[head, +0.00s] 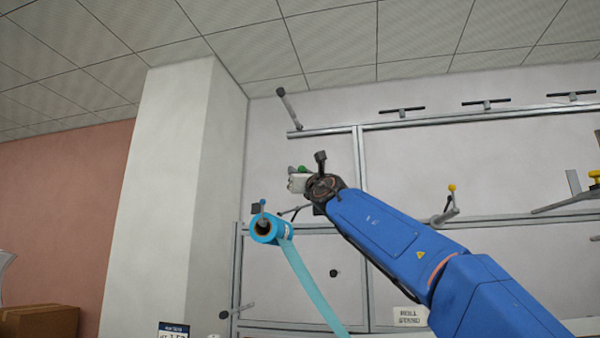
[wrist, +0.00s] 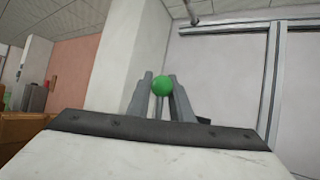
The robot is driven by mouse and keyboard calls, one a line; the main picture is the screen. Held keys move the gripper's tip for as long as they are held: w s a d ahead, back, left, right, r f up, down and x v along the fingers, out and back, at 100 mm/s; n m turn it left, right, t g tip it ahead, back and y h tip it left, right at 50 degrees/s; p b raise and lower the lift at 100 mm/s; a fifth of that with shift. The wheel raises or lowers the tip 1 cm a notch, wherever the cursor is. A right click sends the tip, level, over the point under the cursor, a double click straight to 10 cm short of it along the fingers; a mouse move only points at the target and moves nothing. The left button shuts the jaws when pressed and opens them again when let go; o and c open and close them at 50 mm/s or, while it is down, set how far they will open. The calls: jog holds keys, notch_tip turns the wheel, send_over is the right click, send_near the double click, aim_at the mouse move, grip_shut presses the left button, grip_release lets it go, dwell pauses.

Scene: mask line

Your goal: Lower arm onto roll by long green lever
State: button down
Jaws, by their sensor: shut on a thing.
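My gripper (wrist: 160,100) is shut on the green ball end of the lever (wrist: 161,86), which shows between the two grey fingers in the wrist view. In the head view the green end (head: 302,168) shows just above my gripper (head: 292,176). The rest of the lever is mostly hidden behind my gripper and wrist. The blue roll (head: 266,229) sits on its holder below and to the left of my gripper, with a blue strip (head: 311,285) running down to the right from it. I cannot tell whether the lever's arm touches the roll.
My blue arm crosses the lower right of the head view. A lever with a yellow knob (head: 452,187) stands to the right on the framed wall panel. A white pillar (head: 165,190) is on the left. A sign (head: 409,316) is at the bottom.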

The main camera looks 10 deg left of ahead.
jog(key=shift+a+n+g, duration=0.1)
jog(key=shift+n+g, duration=0.2)
jog(key=shift+n, duration=0.1)
jog(key=c, duration=1.8)
grip_release()
jog(key=shift+a, duration=0.1)
jog(key=shift+f, duration=0.1)
